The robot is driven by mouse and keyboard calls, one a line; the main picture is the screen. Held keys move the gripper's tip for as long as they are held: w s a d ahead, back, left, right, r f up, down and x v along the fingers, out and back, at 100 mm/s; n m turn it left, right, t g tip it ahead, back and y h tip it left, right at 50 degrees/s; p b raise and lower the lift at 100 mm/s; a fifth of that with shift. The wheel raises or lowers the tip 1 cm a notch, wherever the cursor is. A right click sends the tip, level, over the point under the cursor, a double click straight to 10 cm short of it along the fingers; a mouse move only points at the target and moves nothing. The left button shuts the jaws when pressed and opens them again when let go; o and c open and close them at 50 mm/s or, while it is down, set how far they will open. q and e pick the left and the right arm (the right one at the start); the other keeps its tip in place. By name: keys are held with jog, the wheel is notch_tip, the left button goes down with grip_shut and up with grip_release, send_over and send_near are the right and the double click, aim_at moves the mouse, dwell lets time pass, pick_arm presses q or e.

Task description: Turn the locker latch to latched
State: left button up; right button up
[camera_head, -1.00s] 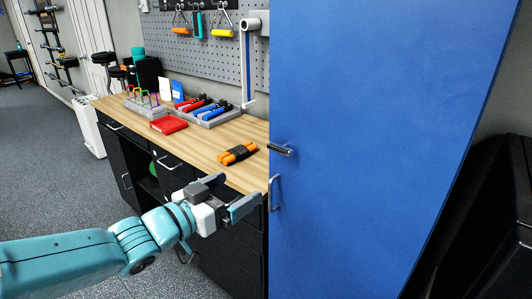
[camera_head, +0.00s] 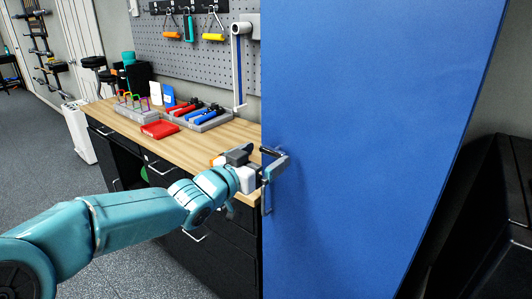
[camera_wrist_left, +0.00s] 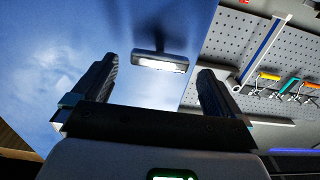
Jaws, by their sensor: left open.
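The blue locker door (camera_head: 370,130) fills the right half of the head view. Its latch (camera_head: 270,151) is a short dark bar near the door's left edge, lying roughly level and partly covered by my gripper. My left gripper (camera_head: 277,162) is open at the latch. In the left wrist view the latch (camera_wrist_left: 160,62) is a dark bar with a bright face, between the two spread finger tips with a gap on each side. I cannot tell whether the fingers touch it. My right gripper is not in view.
A wooden workbench (camera_head: 180,151) stands to the left with a red box (camera_head: 159,129) and a grey tool tray (camera_head: 208,122). A pegboard (camera_head: 160,42) with hanging tools is behind.

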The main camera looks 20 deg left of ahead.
pick_arm(q)
jog(key=shift+x, duration=0.8)
jog(key=shift+d, duration=0.1)
jog(key=c, duration=1)
